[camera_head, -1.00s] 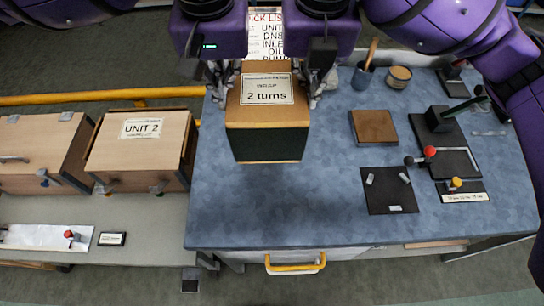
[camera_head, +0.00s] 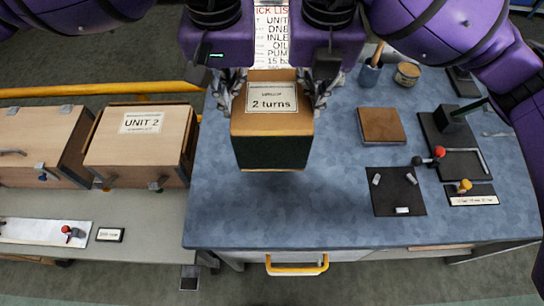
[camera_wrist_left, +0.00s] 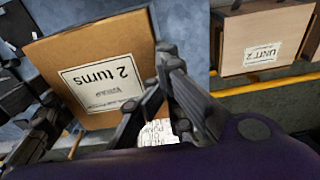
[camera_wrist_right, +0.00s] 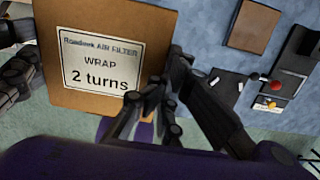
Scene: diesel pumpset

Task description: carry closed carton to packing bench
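The carton (camera_head: 272,141) has a brown top, a dark front and a label reading "2 turns". It is upright above the left part of the blue-topped bench (camera_head: 300,215), with shade beneath; whether it touches is unclear. My left gripper (camera_head: 224,98) and right gripper (camera_head: 321,97) are against its opposite sides near the top. The carton also shows in the left wrist view (camera_wrist_left: 60,50) and right wrist view (camera_wrist_right: 100,15), with the fingers at its edge. The fingers' contact surfaces are hidden, so their closure is unclear.
Wooden cases, one marked UNIT 2 (camera_head: 140,150), stand on a grey bench (camera_head: 150,225) at left. A brown block (camera_head: 381,126), black mat (camera_head: 395,190), cup (camera_head: 369,74) and tools occupy the blue bench's right side. Its front middle is clear.

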